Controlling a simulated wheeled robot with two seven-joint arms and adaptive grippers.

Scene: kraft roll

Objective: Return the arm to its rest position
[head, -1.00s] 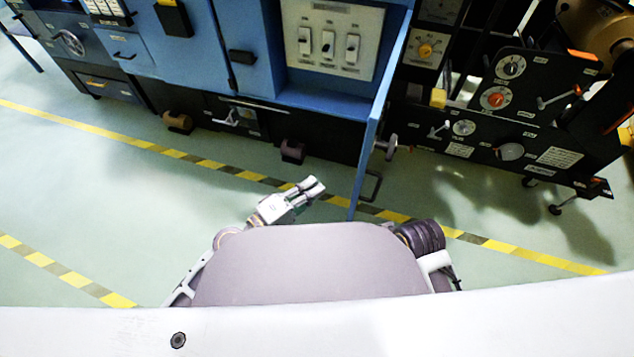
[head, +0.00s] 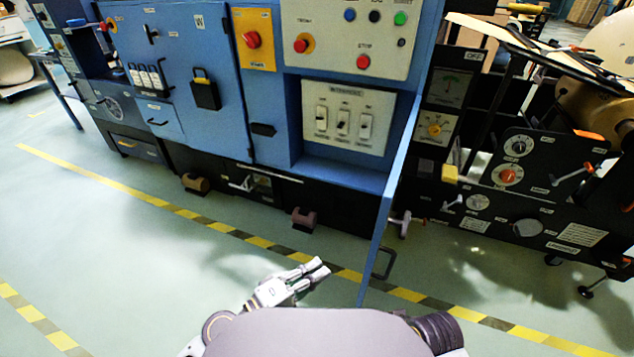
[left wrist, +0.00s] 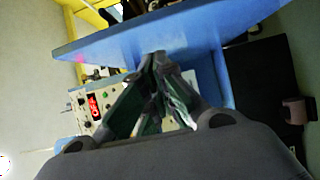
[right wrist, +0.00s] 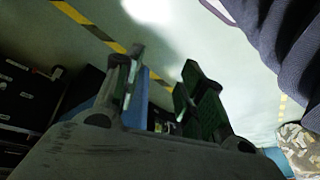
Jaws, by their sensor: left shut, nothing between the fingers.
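My left gripper (head: 318,269) shows in the head view just beyond my own body, above the green floor and left of the blue door's lower edge. It is shut and empty. In the left wrist view its fingers (left wrist: 157,62) meet at the tips, with a blue panel behind them. My right gripper is hidden in the head view. In the right wrist view its fingers (right wrist: 162,62) stand apart with nothing between them, over the floor and a dark machine part.
The blue cabinet (head: 190,60) with switches and buttons stands ahead. A blue door (head: 387,200) seen nearly edge-on stands out from it, close right of my left gripper. A black machine (head: 520,200) with dials is at the right. The floor (head: 130,260) at left is clear.

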